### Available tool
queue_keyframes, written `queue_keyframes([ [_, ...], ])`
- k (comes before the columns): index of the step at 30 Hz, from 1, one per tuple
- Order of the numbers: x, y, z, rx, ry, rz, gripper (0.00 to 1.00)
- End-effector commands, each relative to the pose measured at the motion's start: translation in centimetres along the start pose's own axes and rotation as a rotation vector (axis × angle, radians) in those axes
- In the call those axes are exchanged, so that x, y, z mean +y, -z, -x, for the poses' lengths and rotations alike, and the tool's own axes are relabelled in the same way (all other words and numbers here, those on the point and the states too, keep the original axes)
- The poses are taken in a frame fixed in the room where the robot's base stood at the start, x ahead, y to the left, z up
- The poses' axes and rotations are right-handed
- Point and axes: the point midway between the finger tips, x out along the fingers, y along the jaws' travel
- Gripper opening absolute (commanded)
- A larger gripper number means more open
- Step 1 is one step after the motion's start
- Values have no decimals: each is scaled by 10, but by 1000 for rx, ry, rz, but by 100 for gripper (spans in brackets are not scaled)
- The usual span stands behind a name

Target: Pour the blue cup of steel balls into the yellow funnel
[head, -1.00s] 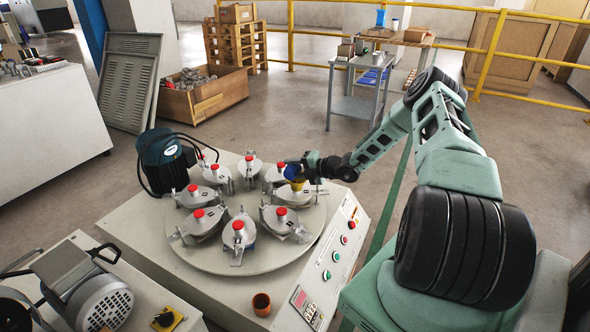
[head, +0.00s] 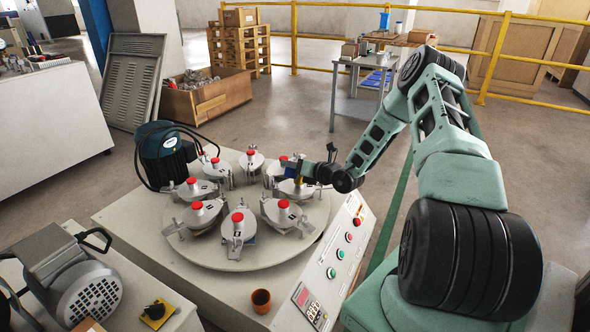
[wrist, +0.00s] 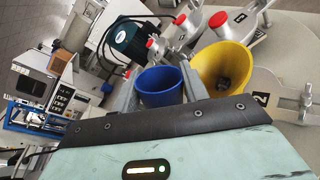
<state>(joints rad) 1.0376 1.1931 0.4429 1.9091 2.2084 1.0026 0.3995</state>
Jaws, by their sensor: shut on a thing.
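The blue cup (wrist: 160,88) is between the fingers of my gripper (wrist: 160,92), which is shut on it. In the wrist view its mouth shows a dark blue inside with no balls visible in it. The yellow funnel (wrist: 208,65) is just right of the cup and apart from it. Small dark grey lumps, apparently steel balls, lie at the bottom of the funnel. In the head view the funnel (head: 300,180) sits at a pot on the round plate.
Several grey pots with red knobs stand around the round plate (head: 245,262). A brown cup (head: 261,301) stands at the machine's front corner. A dark green motor (head: 163,160) with black cables is at the back left. The control panel (head: 335,255) slopes along the right.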

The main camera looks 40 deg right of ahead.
Motion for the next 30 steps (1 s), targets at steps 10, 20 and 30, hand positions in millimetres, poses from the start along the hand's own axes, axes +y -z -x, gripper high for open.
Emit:
queue_keyframes([
  [10, 13, 8, 4, -136, 4, 418, 17],
  [20, 18, 9, 6, -204, 8, 626, 17],
  [30, 18, 9, 6, -207, 8, 635, 17],
])
